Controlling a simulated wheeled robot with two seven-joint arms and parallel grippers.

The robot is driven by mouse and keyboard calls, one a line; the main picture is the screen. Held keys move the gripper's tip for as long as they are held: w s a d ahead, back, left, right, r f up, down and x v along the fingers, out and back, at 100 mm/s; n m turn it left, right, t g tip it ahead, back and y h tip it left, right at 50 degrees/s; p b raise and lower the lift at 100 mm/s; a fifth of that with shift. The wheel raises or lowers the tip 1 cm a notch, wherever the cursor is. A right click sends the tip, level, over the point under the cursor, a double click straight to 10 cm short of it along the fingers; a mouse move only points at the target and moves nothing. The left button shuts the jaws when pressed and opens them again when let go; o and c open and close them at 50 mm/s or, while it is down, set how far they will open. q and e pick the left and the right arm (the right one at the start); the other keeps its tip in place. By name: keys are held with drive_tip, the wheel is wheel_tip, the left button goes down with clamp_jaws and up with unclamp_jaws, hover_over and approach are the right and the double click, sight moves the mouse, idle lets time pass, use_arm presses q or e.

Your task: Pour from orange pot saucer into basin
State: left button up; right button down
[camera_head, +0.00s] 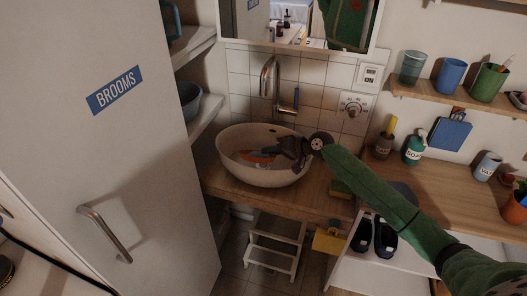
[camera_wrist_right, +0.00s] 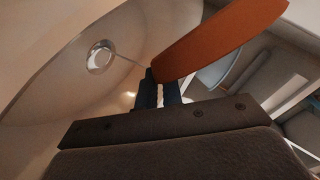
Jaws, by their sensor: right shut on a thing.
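The orange saucer (camera_head: 255,157) is inside the white basin (camera_head: 232,172) in the head view, partly hidden by my right gripper (camera_head: 284,152). In the right wrist view my right gripper (camera_wrist_right: 160,88) is shut on the rim of the saucer (camera_wrist_right: 218,40), which is tilted steeply. The basin's inner wall (camera_wrist_right: 40,95) and its drain (camera_wrist_right: 100,57) lie to the left of the saucer there. A thin pale line runs between the drain and the fingertips; I cannot tell whether it is water. My left gripper is not in view.
A faucet (camera_head: 268,76) stands behind the basin. A wooden counter (camera_head: 440,180) extends to the right with bottles, cups and an orange pot (camera_head: 516,208). A tall door marked BROOMS (camera_head: 110,150) is at the left. A white step stool (camera_head: 274,246) stands below the basin.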

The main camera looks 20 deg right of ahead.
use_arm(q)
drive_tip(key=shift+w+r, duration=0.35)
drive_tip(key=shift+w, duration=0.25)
use_arm(e)
drive_tip(key=shift+w+d+f, duration=0.15)
drive_tip(key=shift+w+f, duration=0.05)
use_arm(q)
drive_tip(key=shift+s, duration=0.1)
use_arm(e)
drive_tip(key=shift+w+f+m, duration=0.15)
drive_tip(key=shift+m, duration=0.15)
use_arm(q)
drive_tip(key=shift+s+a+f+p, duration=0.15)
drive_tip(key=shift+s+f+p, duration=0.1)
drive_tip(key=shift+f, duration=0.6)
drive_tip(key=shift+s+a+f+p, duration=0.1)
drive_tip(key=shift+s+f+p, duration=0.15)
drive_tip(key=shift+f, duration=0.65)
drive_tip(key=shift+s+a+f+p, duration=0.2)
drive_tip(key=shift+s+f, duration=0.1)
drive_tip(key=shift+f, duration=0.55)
use_arm(e)
drive_tip(key=shift+w+d+m+g+y, duration=0.3)
drive_tip(key=shift+w+m+g+y, duration=0.15)
drive_tip(key=shift+m+g, duration=0.35)
